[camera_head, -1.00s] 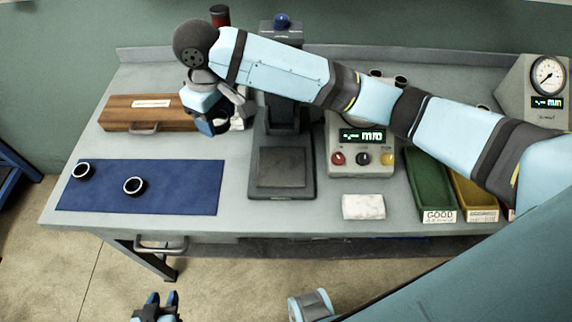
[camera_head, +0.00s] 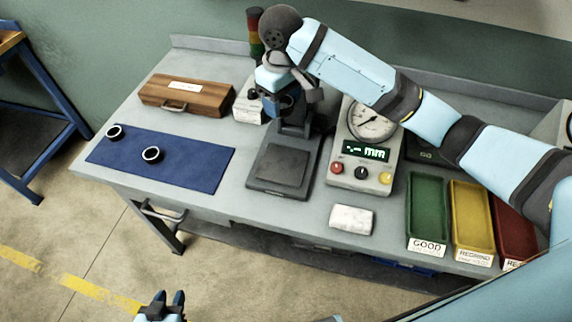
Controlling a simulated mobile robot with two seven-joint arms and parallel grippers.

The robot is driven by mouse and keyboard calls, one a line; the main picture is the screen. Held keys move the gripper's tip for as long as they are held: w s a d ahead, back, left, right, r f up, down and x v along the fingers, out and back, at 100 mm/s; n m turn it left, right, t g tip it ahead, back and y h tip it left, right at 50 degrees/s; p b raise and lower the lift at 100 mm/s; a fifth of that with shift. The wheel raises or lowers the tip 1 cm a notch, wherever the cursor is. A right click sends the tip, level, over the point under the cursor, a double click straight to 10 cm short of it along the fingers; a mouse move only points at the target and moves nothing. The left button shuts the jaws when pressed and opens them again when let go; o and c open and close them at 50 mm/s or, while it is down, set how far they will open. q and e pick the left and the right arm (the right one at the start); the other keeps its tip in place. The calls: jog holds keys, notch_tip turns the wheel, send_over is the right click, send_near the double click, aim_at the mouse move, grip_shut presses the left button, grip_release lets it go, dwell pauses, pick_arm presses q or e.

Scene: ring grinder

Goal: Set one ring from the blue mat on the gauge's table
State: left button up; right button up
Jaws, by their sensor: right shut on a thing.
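The blue mat (camera_head: 195,172) lies at the left of the bench with two dark-rimmed rings on it, one near its left edge (camera_head: 114,132) and one further right (camera_head: 151,154). The gauge's table (camera_head: 281,167) is the bare dark square plate on the stand's base. My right gripper (camera_head: 283,106), at the end of the arm from the right, is shut on a dark ring, mostly hidden by the fingers. It is in front of the stand's column, above and behind the plate. My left gripper (camera_head: 164,306) is open and empty below the bench's front edge.
The display box (camera_head: 362,150) stands right of the stand, with a white block (camera_head: 351,219) in front. Green (camera_head: 427,205), yellow (camera_head: 471,217) and red (camera_head: 512,228) trays are at the right. A wooden case (camera_head: 186,94) lies behind the mat.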

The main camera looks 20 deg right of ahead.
aim_at(283, 163)
notch_tip(283, 163, down, 20)
jog(key=shift+p, duration=0.55)
jog(key=o, duration=1)
jog(key=shift+f, duration=0.1)
notch_tip(283, 163, up, 12)
jog(key=shift+r+b, duration=0.15)
jog(key=shift+b, duration=0.4)
